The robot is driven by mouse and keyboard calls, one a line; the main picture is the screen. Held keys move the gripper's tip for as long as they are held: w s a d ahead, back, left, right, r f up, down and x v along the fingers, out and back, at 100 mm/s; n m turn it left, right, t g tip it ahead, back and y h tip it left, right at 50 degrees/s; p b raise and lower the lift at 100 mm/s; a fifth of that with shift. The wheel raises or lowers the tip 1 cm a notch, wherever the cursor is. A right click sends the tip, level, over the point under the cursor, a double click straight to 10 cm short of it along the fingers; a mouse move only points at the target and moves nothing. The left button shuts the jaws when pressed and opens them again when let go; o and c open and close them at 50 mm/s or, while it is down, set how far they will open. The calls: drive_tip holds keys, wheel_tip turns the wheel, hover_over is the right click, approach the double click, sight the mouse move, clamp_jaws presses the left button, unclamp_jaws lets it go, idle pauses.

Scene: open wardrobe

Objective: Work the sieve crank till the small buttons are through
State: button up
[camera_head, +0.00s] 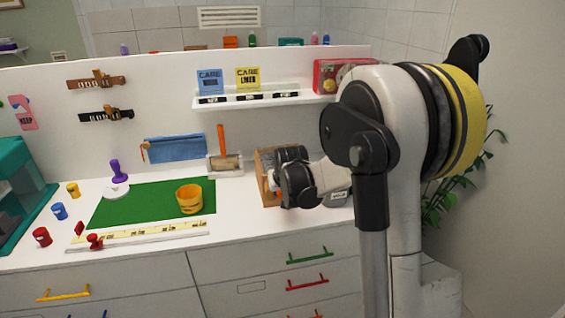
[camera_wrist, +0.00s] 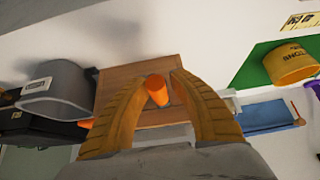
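A wooden box (camera_head: 264,163), seemingly the sieve, stands on the white counter right of the middle in the head view, partly hidden by my wrist. In the wrist view the box (camera_wrist: 128,73) fills the middle, with an orange crank knob (camera_wrist: 157,90) in front of it. My gripper's two yellow-orange fingers (camera_wrist: 161,78) stand on either side of the knob, their tips close against it. In the head view my fingers are hidden. No small buttons can be made out, and the inside of the box is hidden.
A yellow cup (camera_head: 189,198) stands on a green mat (camera_head: 140,207), with a ruler strip (camera_head: 140,233) in front. A grey bin (camera_wrist: 58,86) is beside the box. An orange-handled roller (camera_head: 222,150) and blue pouch (camera_head: 175,147) are left of it; a shelf (camera_head: 262,101) is above.

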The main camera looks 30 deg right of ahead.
drive_tip(key=shift+w+a, duration=0.25)
drive_tip(key=shift+a, duration=0.45)
drive_tip(key=o, duration=0.3)
drive_tip(key=d, duration=0.2)
drive_tip(key=s+d, duration=0.1)
drive_tip(key=d, duration=0.1)
drive_tip(key=shift+s, duration=0.1)
drive_tip(key=shift+s+d, duration=0.1)
drive_tip(key=shift+d, duration=0.3)
drive_tip(key=c, duration=0.3)
drive_tip(key=a, duration=0.2)
drive_tip(key=w+a, duration=0.1)
drive_tip(key=a, duration=0.1)
drive_tip(key=shift+w+a, duration=0.2)
drive_tip(key=shift+a, duration=0.2)
